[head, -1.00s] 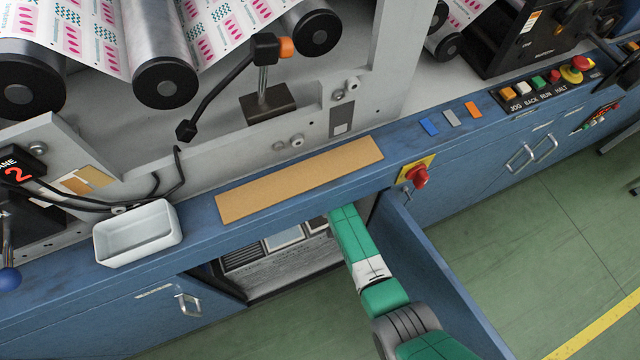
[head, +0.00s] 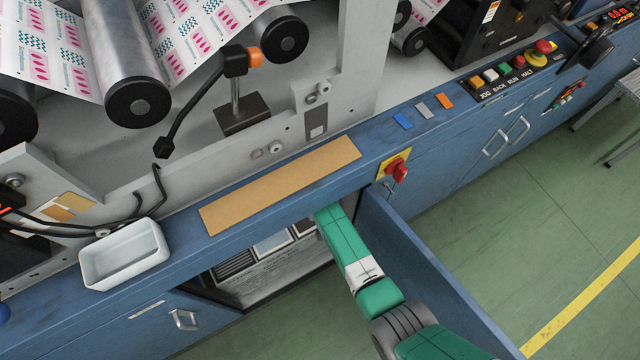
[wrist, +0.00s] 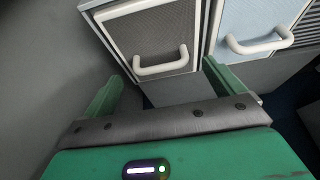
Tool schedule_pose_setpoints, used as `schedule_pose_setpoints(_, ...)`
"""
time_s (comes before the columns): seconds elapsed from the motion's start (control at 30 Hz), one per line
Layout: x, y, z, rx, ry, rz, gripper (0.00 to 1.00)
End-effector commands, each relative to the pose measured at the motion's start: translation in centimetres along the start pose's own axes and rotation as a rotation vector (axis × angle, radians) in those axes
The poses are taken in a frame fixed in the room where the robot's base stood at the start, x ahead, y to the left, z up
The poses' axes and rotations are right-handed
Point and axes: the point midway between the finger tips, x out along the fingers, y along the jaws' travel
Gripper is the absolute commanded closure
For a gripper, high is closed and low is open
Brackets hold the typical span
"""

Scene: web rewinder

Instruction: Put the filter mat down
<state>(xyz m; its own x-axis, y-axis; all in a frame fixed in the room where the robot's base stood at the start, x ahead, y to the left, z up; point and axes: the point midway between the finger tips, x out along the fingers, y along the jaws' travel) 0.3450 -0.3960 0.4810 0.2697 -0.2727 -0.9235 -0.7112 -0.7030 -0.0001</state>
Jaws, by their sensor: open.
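My gripper (wrist: 160,75) is open in the wrist view, its two green fingers apart with nothing between the tips. Just ahead is a dark grey panel (wrist: 150,38) in a pale frame, with a white handle. It may be the filter mat, but I cannot tell for certain. The fingers stand either side of and short of the handle, apart from it. A pale blue panel (wrist: 262,14) with its own white handle is to the right. In the head view my arm reaches into the open cabinet (head: 262,290); the cabinet's front hides my gripper.
The open blue cabinet door (head: 425,265) stands close right of my arm. Slatted grilles (head: 235,265) stand inside the cabinet.

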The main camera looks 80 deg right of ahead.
Motion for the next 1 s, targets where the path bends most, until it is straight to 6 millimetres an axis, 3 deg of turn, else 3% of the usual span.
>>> schedule_pose_setpoints(0.03, -2.6, 0.0, -0.4, 0.000, 0.000, 0.000, 0.06)
schedule_pose_setpoints(0.07, -3.6, 0.0, -0.4, 0.000, 0.000, 0.000, 0.06)
schedule_pose_setpoints(0.3, -5.6, 0.0, 6.5, 0.000, -0.004, 0.000, 0.06)
schedule_pose_setpoints(0.5, -6.8, 0.0, 9.9, -0.001, -0.002, -0.001, 0.06)
schedule_pose_setpoints(0.7, -7.0, 0.0, 11.1, 0.000, 0.000, 0.000, 0.06)
schedule_pose_setpoints(1.0, -6.9, 0.0, 11.1, 0.000, 0.000, 0.000, 0.06)
